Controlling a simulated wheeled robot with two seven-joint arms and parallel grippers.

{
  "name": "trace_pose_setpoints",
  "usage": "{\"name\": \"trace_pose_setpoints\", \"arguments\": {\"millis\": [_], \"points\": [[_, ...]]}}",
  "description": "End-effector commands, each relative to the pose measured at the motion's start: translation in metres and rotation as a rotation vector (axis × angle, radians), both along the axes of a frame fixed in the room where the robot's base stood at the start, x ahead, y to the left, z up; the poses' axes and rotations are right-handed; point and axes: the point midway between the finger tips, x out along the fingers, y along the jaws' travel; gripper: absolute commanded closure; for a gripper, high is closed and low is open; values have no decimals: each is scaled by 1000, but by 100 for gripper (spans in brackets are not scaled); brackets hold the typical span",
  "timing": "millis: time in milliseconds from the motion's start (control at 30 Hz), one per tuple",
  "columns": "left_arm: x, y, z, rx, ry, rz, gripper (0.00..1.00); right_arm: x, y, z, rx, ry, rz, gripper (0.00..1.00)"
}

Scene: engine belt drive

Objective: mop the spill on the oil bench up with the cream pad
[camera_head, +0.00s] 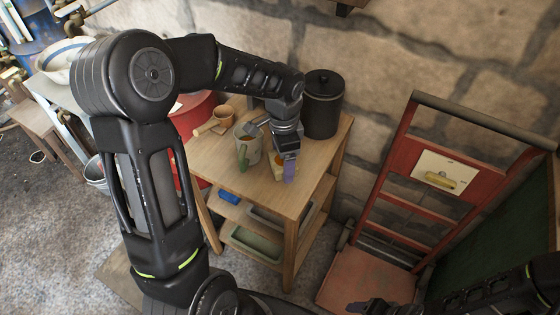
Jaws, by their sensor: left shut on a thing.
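My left gripper (286,164) reaches down over the front right part of the wooden bench (233,168). It is shut on a small cream-yellow thing, which looks like the cream pad (277,171), at or just above the bench top. A purple strip (290,172) shows beside it at the fingers; I cannot tell what it belongs to. I cannot make out the spill; the gripper and pad cover part of the top. My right gripper (372,305) is at the bottom edge, dark, its jaw state unclear.
A grey-green pot (247,150), a small orange-brown pot (224,117) and a black lidded canister (322,104) stand on the bench. Trays (256,243) and a blue thing (229,197) lie below. A red hand truck (398,185) stands right; a stone wall is behind.

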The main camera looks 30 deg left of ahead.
Motion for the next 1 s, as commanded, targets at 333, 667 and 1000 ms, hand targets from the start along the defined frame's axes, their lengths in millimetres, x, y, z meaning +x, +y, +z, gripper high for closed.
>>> {"name": "trace_pose_setpoints", "arguments": {"millis": [333,667,1000], "points": [[4,-6,28,1,-1,1,71,0,0,21,0,2,1,31],[4,-7,28,-1,-1,1,71,0,0,20,0,2,1,31],[3,-6,28,0,1,43,71,-1,0,20,0,2,1,31]]}}
